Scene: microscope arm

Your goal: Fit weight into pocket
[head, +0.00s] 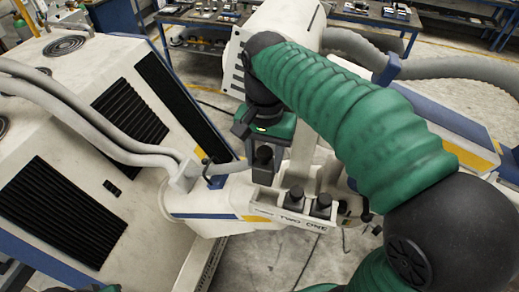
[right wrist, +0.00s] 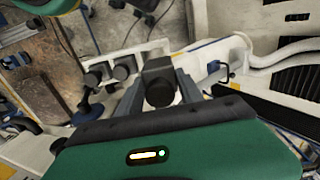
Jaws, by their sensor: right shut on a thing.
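The black weight (head: 263,156) is a dark block with a rounded end, held below my right gripper (head: 262,164). The right gripper is shut on it, with a grey finger on either side. In the right wrist view the weight (right wrist: 160,82) shows between the fingers. The held weight appears above the tray's left end, where no weight shows. The left gripper is not in view.
The white microscope arm (head: 205,200) runs left to a large cabinet (head: 95,120) with black vents. Grey hoses (head: 90,115) cross the cabinet. A workbench with small items (head: 210,15) stands at the back. Floor shows below the tray.

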